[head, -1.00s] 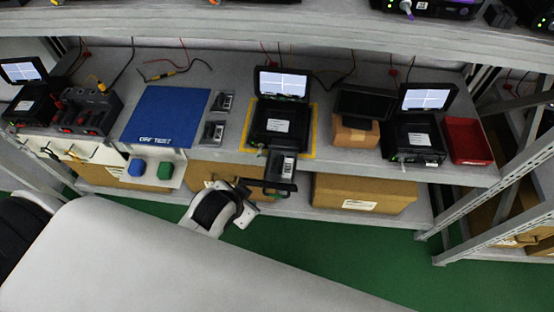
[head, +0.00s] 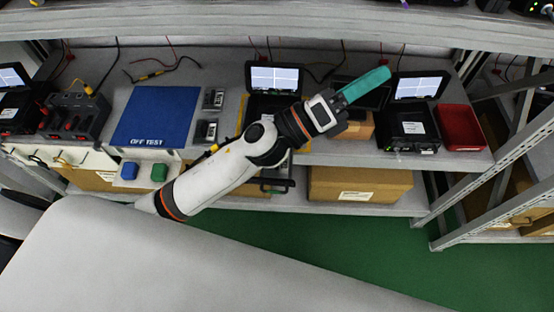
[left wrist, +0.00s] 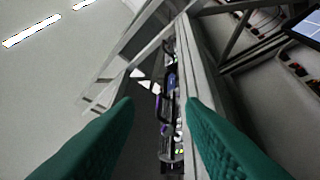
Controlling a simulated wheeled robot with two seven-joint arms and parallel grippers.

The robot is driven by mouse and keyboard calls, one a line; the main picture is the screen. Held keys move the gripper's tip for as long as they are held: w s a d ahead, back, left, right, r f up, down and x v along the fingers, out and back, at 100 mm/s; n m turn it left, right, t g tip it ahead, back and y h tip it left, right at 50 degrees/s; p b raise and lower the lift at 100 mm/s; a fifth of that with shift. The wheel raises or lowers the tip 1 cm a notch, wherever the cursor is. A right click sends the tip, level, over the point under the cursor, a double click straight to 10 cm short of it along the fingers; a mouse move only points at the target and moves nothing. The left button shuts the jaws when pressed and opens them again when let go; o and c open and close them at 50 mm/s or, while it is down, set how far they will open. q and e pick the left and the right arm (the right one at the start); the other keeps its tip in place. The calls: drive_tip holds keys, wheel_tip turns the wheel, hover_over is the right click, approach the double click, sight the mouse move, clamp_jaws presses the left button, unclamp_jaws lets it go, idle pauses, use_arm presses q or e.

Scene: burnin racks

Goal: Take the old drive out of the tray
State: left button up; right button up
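The middle test unit, with its lit screen (head: 275,78), stands on the bench. The black front end of its pulled-out tray (head: 277,187) shows below my left arm. The arm hides most of the tray and the drive that lay in it a second ago. My left gripper (head: 364,86) has teal fingers and is raised in front of the bench, right of the middle unit, pointing up and right. In the left wrist view its two fingers (left wrist: 160,125) stand apart with nothing between them. My right gripper is not in view.
A blue "OFF TEST" mat (head: 156,116) lies left of the unit, with two small packaged items (head: 206,131) beside it. A second unit (head: 408,128) and a red bin (head: 461,127) stand at right. An upper shelf (head: 300,28) runs above.

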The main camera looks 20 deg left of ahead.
use_arm(q)
drive_tip(key=s+d+f+m+g+h, duration=0.25)
drive_tip(key=s+d+m+g, duration=0.35)
drive_tip(key=m+g, duration=0.8)
wheel_tip(320, 180, down, 11)
drive_tip(key=s+a+m+g+y, duration=0.2)
drive_tip(key=a+m+g+y, duration=0.15)
drive_tip(key=m+y, duration=0.8)
drive_tip(key=w+a+f+m+t+y, duration=0.1)
drive_tip(key=w+a+f+m+y, duration=0.25)
drive_tip(key=a, duration=0.55)
drive_tip(key=w+a+f+m+t+y, duration=0.25)
drive_tip(key=w+a+m+y, duration=0.25)
drive_tip(key=a, duration=0.3)
drive_tip(key=shift+g, duration=0.5)
wheel_tip(320, 180, down, 6)
drive_tip(key=shift+a+r, duration=0.15)
drive_tip(key=shift+r, duration=0.05)
drive_tip(key=shift+w+a+f+p, duration=0.15)
drive_tip(key=shift+f+p, duration=0.2)
drive_tip(key=shift+f, duration=1.2)
drive_tip(key=shift+w+f+p, duration=0.1)
drive_tip(key=shift+f+p, duration=0.25)
drive_tip(key=shift+f, duration=1.15)
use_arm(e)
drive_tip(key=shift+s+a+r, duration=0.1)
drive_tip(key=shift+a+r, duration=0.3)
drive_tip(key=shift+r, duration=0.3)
use_arm(q)
drive_tip(key=shift+c, duration=0.4)
